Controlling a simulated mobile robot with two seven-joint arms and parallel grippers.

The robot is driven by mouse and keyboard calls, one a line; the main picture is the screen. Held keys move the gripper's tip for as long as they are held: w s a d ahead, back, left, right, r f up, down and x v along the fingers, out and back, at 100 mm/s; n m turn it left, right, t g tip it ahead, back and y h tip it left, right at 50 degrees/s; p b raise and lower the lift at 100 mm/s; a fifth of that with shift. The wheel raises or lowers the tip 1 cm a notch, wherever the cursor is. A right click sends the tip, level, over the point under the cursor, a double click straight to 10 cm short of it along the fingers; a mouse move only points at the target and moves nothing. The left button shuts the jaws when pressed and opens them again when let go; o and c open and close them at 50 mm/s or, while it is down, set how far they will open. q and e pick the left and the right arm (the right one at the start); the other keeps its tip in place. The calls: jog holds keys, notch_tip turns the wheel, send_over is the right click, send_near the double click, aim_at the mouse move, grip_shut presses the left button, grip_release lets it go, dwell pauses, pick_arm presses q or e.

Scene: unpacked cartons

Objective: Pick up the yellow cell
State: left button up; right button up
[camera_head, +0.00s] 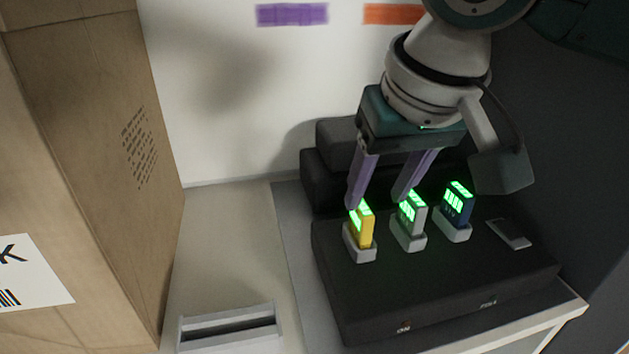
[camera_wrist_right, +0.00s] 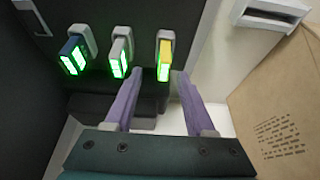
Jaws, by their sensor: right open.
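The yellow cell (camera_head: 363,225) stands upright in the leftmost grey socket of the black charger (camera_head: 440,280), with green lights on its top. It also shows in the right wrist view (camera_wrist_right: 166,57). My right gripper (camera_head: 377,198) is open and empty, its two purple fingers pointing down. In the head view its left finger is close to the top of the yellow cell and its right finger is near the grey cell. In the right wrist view the yellow cell lies beyond and between the fingertips (camera_wrist_right: 158,85); I cannot tell whether they touch anything. My left gripper is out of view.
A grey-white cell (camera_head: 413,215) and a blue cell (camera_head: 458,206) stand in sockets to the right of the yellow one. A large cardboard carton (camera_head: 90,200) stands at the left. A slotted grey-white holder (camera_head: 230,325) is at the front.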

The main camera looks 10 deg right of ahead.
aim_at(363, 207)
jog(key=x, duration=0.5)
jog(key=shift+w+a+b, duration=0.25)
jog(key=shift+a+b, duration=0.05)
jog(key=shift+a, duration=0.05)
grip_shut()
dwell(1.1)
